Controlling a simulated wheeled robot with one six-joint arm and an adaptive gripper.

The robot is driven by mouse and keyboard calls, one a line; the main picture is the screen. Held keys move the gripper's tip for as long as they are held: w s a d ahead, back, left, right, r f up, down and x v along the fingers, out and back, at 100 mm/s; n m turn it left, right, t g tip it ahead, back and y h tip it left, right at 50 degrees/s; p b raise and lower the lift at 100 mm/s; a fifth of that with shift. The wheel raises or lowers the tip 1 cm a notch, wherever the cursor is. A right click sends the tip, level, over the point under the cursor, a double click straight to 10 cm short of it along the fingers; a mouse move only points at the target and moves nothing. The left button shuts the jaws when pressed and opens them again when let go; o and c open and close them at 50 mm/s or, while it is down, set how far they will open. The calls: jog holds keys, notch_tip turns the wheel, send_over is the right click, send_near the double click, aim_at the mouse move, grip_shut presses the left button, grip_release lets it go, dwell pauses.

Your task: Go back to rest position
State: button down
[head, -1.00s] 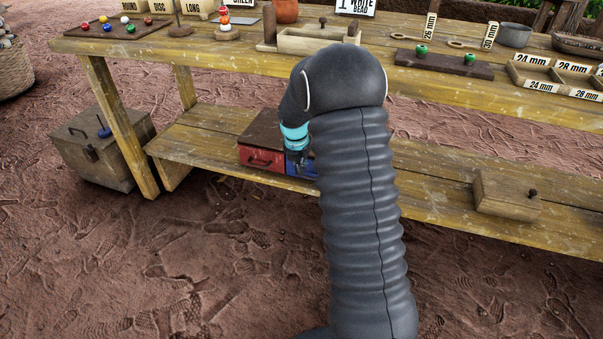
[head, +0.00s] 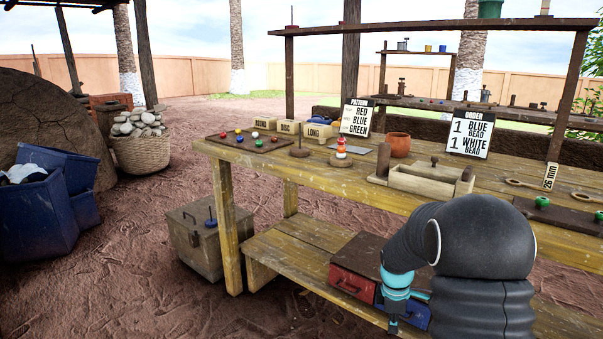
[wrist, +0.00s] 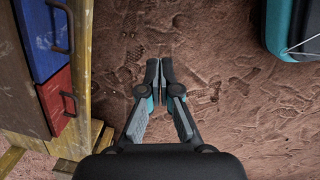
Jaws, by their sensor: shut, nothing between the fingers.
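My gripper (wrist: 160,84) shows in the wrist view, pointing down over bare reddish ground. Its two fingers are together with nothing between them. In the head view my dark arm stands at the lower right, in front of the workbench (head: 225,217), and hides part of it. The gripper itself is mostly hidden there, low beside the lower shelf. A red drawer box (head: 352,284) and a blue drawer box (head: 415,314) sit on the lower shelf, close to the arm. They also show at the left of the wrist view, the red drawer (wrist: 55,100) below the blue drawer (wrist: 42,40).
The benchtop holds a bead board (head: 243,141), an order sign (head: 471,131), a clay pot (head: 399,145) and a wooden box (head: 425,182). A lidded crate (head: 200,240) stands left of the bench. Blue bins (head: 45,220) stand far left. Open ground lies between them.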

jog(key=s+a+r+m+t, duration=0.2)
jog(key=s+a+r+m, duration=0.2)
jog(key=s+r+m, duration=0.3)
jog(key=s+a+r+m+t+y, duration=0.1)
jog(key=s+a+r+m+t, duration=0.2)
jog(key=s+r+m, duration=0.4)
jog(key=shift+s+a+r, duration=0.3)
jog(key=shift+s+r, duration=1.55)
jog(key=shift+s, duration=2)
jog(key=shift+s+a+r, duration=0.3)
jog(key=shift+s+r, duration=1.55)
jog(key=shift+s, duration=1.95)
